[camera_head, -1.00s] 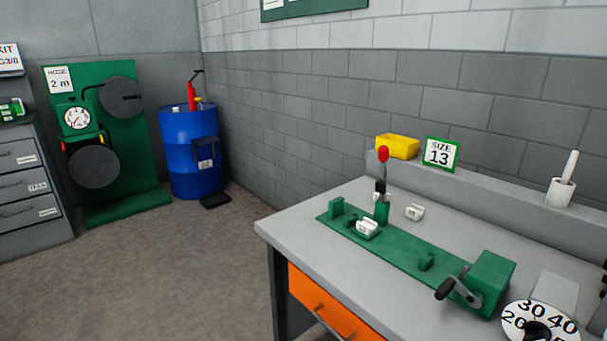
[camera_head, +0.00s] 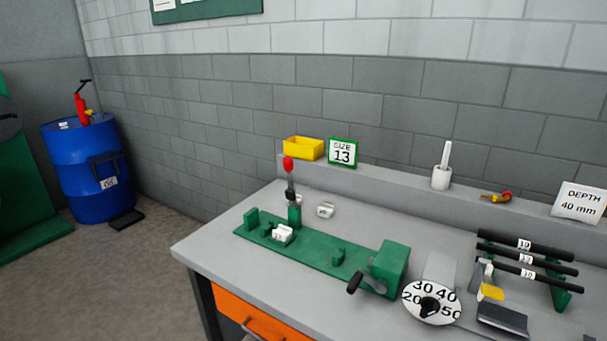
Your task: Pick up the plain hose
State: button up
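Three black hoses lie one in front of another on a green rack at the right of the bench: a back hose (camera_head: 550,251), a middle hose (camera_head: 552,265) and a front hose (camera_head: 550,278). Each carries a small white label that is too small to read surely. I cannot tell which of them is the plain hose. The green rack (camera_head: 561,299) shows under their right ends. My gripper is not in view.
On the grey bench (camera_head: 215,246) stand a green crimping fixture (camera_head: 310,252) with a red-knobbed lever, a numbered dial (camera_head: 414,304) and a grey tool with a yellow part (camera_head: 491,292). The back ledge holds a yellow bin (camera_head: 304,149) and a size 13 sign (camera_head: 342,153).

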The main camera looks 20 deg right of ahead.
aim_at(525, 259)
jog(key=l+z, duration=0.15)
jog(key=z, duration=1.05)
